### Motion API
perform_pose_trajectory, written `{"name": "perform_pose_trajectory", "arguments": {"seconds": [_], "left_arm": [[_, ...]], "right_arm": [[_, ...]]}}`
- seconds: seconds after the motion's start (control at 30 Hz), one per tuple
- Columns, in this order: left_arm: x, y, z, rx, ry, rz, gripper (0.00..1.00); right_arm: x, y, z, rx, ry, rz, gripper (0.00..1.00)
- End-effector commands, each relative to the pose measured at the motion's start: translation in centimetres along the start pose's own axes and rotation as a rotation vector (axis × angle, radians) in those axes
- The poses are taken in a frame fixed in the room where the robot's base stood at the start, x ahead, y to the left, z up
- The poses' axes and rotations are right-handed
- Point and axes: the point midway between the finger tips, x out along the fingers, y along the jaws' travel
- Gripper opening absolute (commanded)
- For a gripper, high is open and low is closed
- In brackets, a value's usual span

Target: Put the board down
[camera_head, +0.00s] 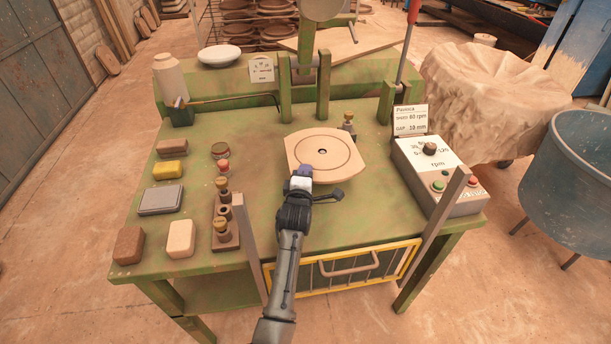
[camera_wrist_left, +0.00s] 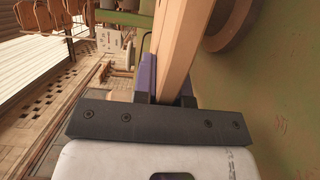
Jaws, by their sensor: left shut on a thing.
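The board (camera_head: 325,149) is a pale wooden plate with straight and rounded sides, a ring line and a small dark hole in its middle. In the head view it lies roughly flat over the middle of the green table (camera_head: 262,140). My left gripper (camera_head: 303,172) is shut on its near left edge. The left wrist view shows the board (camera_wrist_left: 181,45) edge-on between the fingers (camera_wrist_left: 166,92). A brown round part (camera_wrist_left: 234,22) shows beside it, toward the green surface; the board hides it in the head view. I cannot tell whether they touch. My right gripper is not in view.
A control box (camera_head: 437,170) stands at the right, and a yellow-framed guard (camera_head: 345,268) is at the front. Green posts (camera_head: 323,85) stand behind the board. A peg block (camera_head: 226,222), sponge (camera_head: 168,170) and several blocks occupy the left side.

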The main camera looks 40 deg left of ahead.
Motion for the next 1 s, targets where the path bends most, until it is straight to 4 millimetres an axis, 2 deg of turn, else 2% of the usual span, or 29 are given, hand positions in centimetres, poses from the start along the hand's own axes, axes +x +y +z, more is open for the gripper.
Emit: {"name": "perform_pose_trajectory", "arguments": {"seconds": [0.4, 0.43, 0.67, 1.0], "left_arm": [[0.04, -0.2, 0.02, -0.002, 0.0, 0.006, 0.0], [0.02, -0.26, 0.01, -0.001, 0.0, 0.003, 0.15], [0.02, -0.25, 0.01, -0.001, 0.0, 0.002, 0.38], [0.02, 0.07, 0.01, 0.0, 0.0, 0.002, 0.38]], "right_arm": [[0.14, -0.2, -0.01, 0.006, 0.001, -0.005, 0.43], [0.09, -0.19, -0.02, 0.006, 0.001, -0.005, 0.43], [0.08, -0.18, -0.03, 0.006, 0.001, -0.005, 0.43], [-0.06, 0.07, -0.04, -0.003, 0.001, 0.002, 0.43]]}}
